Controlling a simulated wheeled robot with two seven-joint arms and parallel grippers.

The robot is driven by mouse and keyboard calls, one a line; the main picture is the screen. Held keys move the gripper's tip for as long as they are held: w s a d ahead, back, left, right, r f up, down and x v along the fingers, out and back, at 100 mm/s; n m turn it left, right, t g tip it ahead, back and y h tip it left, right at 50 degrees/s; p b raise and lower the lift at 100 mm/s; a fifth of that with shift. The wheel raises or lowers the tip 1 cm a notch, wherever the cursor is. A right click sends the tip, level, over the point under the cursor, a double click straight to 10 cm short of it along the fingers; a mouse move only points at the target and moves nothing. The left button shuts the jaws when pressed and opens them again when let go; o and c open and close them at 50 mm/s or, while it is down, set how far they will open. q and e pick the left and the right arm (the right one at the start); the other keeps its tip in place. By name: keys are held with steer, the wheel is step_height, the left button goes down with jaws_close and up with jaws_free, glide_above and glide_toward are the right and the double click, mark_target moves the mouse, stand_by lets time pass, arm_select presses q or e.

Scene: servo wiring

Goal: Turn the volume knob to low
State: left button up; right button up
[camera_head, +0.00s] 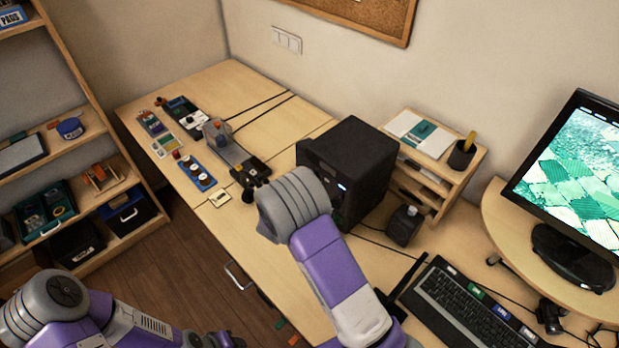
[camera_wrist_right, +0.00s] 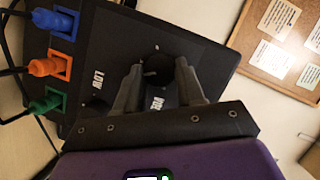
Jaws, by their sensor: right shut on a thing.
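In the right wrist view, the round black volume knob (camera_wrist_right: 157,66) sits on a dark panel (camera_wrist_right: 112,50). My right gripper (camera_wrist_right: 158,72) has one finger on each side of it and is shut on it. A pale mark on the knob points left, roughly toward the white LOW label (camera_wrist_right: 98,78). Another white label (camera_wrist_right: 157,103) lies below the knob, partly unreadable. In the head view, a black box (camera_head: 350,150) stands on the bench behind my right arm; the knob and right gripper are hidden there. My left gripper is outside the head view.
Blue (camera_wrist_right: 63,22), orange (camera_wrist_right: 48,66) and green (camera_wrist_right: 47,103) plugs stand in the panel's left side. On the bench (camera_head: 265,255) are small parts (camera_head: 197,172) at left, a wooden organizer (camera_head: 455,175) at right and a keyboard (camera_head: 465,310) in front.

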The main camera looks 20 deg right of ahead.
steer(key=shift+w+a+r+n+g+h+p, duration=0.1)
steer(key=shift+w+n+g+h+p, duration=0.15)
steer(key=shift+n+g+p, duration=1.5)
steer(key=shift+w+a+n+g+h+p, duration=0.15)
steer(key=shift+n+g+h+p, duration=0.2)
steer(key=shift+n+g+p, duration=1.4)
steer(key=shift+w+d+r+n+g+h+p, duration=0.1)
steer(key=shift+w+n+g+h+p, duration=0.6)
steer(key=shift+n, duration=2)
steer(key=shift+s+y+p, duration=0.3)
steer(key=shift+s+y, duration=0.1)
steer(key=shift+s, duration=0.1)
steer(key=o, duration=1)
steer(key=shift+o, duration=0.2)
steer(key=v, duration=0.7)
steer(key=shift+a+b, duration=0.3)
steer(key=shift+b, duration=0.1)
